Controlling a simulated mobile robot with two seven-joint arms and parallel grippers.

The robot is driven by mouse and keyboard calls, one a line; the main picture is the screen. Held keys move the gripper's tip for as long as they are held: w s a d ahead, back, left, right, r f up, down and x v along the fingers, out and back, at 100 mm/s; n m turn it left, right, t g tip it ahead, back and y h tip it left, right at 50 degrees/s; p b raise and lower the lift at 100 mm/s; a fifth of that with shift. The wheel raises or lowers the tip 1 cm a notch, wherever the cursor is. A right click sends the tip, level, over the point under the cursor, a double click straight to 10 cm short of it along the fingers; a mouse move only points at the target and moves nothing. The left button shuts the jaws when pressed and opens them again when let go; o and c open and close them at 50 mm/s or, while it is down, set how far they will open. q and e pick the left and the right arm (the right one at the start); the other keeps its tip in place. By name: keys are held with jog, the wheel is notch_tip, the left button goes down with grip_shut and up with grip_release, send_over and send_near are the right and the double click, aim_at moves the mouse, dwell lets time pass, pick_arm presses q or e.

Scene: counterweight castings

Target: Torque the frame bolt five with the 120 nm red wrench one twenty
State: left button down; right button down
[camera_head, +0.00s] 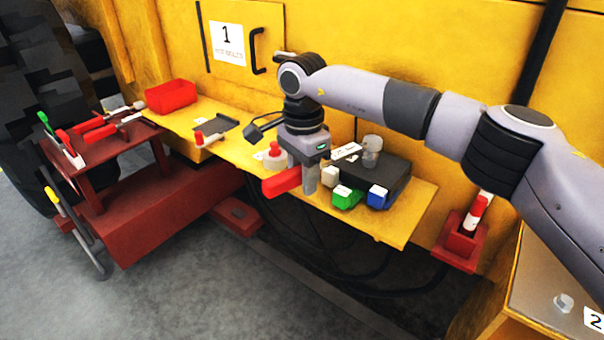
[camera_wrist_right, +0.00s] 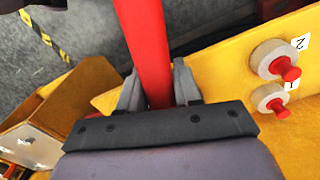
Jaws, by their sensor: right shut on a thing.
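My right gripper (camera_head: 296,181) is shut on a red wrench (camera_head: 281,184), held above the yellow ledge. In the right wrist view, the red handle (camera_wrist_right: 148,45) runs up between the fingers (camera_wrist_right: 157,88) and out of the top edge. Its head and any torque marking are hidden. Two red bolts with pale round collars, labelled 2 (camera_wrist_right: 286,67) and 1 (camera_wrist_right: 281,108), stand on yellow metal at the right of the wrist view, apart from the gripper. I cannot make out a label 5. My left gripper is not in view.
A red cart (camera_head: 130,145) at left carries several red- and green-handled tools. A red bin (camera_head: 171,95), a dark case (camera_head: 385,175) and small green (camera_head: 346,197) and blue (camera_head: 377,197) boxes crowd the ledge. A red holder (camera_head: 459,243) is at right. Floor in front is open.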

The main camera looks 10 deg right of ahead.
jog(key=shift+s+d+n, duration=0.3)
jog(key=shift+s+n, duration=0.1)
jog(key=shift+s, duration=0.2)
jog(key=shift+s+d, duration=0.2)
jog(key=shift+s, duration=0.1)
jog(key=shift+s+d+n, duration=0.3)
jog(key=shift+s+n, duration=0.25)
jog(key=shift+n, duration=0.05)
jog(key=shift+s+d, duration=0.1)
dwell(0.7)
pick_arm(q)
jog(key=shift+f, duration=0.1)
